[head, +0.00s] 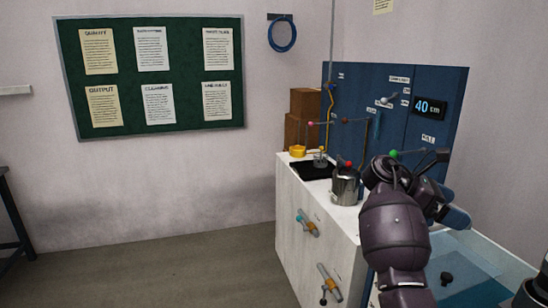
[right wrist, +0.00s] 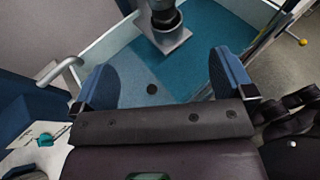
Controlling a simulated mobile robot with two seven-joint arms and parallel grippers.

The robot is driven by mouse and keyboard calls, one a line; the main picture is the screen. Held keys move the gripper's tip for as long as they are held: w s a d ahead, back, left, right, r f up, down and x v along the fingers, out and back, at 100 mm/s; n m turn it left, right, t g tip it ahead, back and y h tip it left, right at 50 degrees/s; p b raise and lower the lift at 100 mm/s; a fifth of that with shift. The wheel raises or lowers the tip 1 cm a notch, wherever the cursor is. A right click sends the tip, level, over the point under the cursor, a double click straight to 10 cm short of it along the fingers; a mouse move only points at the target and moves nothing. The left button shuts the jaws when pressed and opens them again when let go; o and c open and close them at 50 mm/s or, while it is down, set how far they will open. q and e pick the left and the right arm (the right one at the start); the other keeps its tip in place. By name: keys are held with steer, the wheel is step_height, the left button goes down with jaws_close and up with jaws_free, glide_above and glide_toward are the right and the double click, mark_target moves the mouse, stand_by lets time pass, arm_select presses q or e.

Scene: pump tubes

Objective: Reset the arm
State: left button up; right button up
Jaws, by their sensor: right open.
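My right arm (head: 393,230) reaches up in front of the white cabinet's right side and the blue tray. Its gripper (head: 456,207) is turned away to the right, and one blue finger shows there. In the right wrist view the two blue fingers are wide apart, and the gripper (right wrist: 165,82) is open with nothing between them. Below it lies the blue tray floor (right wrist: 130,68) with a small dark round spot. My left gripper is not in view.
A white cabinet (head: 290,225) bears a metal pot (head: 345,187) and a black plate (head: 311,171). A blue panel (head: 350,85) with a "40 cm" display (head: 430,108) stands behind. A dark cylindrical fitting (right wrist: 162,18) is beyond my fingers.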

steer(key=w+a+r+m+t, duration=0.25)
steer(key=w+m+t, duration=0.35)
steer(key=w+t, duration=0.55)
steer(key=s+a+f+m+t+y, duration=0.3)
steer(key=a+f+t+y, duration=0.3)
steer(key=f+t+y, duration=0.25)
steer(key=s+a+f+m+g+y, duration=0.1)
steer(key=s+f+m+g+y, duration=0.1)
steer(key=s+f, duration=1.4)
steer(key=s+f+m+g+y, duration=0.2)
steer(key=s+f, duration=1.5)
steer(key=s, duration=0.5)
steer(key=shift+s+a, duration=0.35)
steer(key=shift+a, duration=0.05)
